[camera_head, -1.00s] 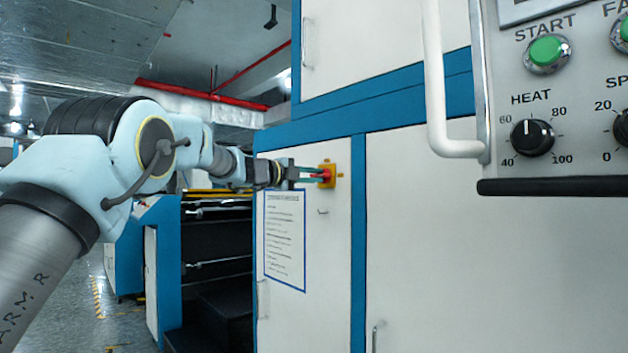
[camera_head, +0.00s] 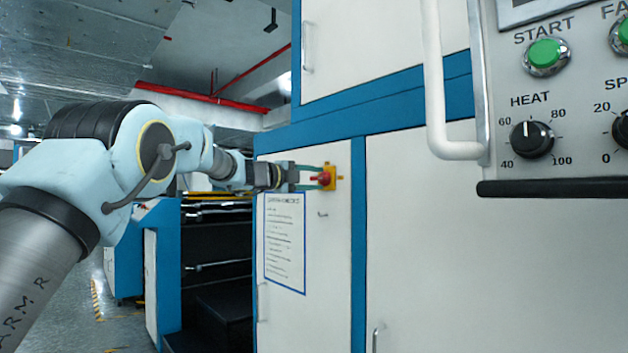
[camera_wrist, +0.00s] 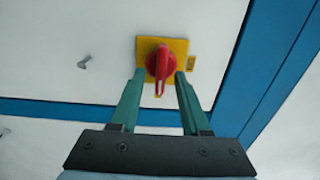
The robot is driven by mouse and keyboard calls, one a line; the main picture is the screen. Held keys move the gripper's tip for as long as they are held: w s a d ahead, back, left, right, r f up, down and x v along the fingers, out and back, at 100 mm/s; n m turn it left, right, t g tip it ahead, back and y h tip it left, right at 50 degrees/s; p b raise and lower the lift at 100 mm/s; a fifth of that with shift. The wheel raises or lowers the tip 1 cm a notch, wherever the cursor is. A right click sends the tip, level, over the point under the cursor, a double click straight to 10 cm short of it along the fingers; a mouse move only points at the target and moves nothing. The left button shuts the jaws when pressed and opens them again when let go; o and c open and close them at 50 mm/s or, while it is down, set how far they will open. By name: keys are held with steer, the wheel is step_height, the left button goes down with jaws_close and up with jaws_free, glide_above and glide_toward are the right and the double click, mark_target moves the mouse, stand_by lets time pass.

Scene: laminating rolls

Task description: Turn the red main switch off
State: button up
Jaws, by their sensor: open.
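The red main switch (camera_head: 324,178) sits on a yellow square plate (camera_head: 332,171) on the white cabinet door. In the wrist view the red switch (camera_wrist: 161,66) is a round knob with a handle bar pointing towards the bottom of the picture, on the yellow plate (camera_wrist: 177,46). My gripper (camera_head: 318,174) is at the switch. In the wrist view my gripper (camera_wrist: 160,84) is open, with one green finger on each side of the red handle. A gap shows between the handle and each finger; I cannot tell whether either fingertip touches the knob.
A white cabinet door (camera_head: 336,270) carries a notice sheet (camera_head: 284,240) below my gripper. A small door handle (camera_wrist: 84,62) sticks out beside the plate. Blue frame strips (camera_head: 358,240) border the door. A control panel (camera_head: 560,100) with knobs and a white grab bar (camera_head: 436,80) is at right.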

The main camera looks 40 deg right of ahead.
steer(key=a+b, duration=0.4)
steer(key=a, duration=0.6)
steer(key=shift+w+a, duration=0.3)
steer(key=shift+a, duration=0.1)
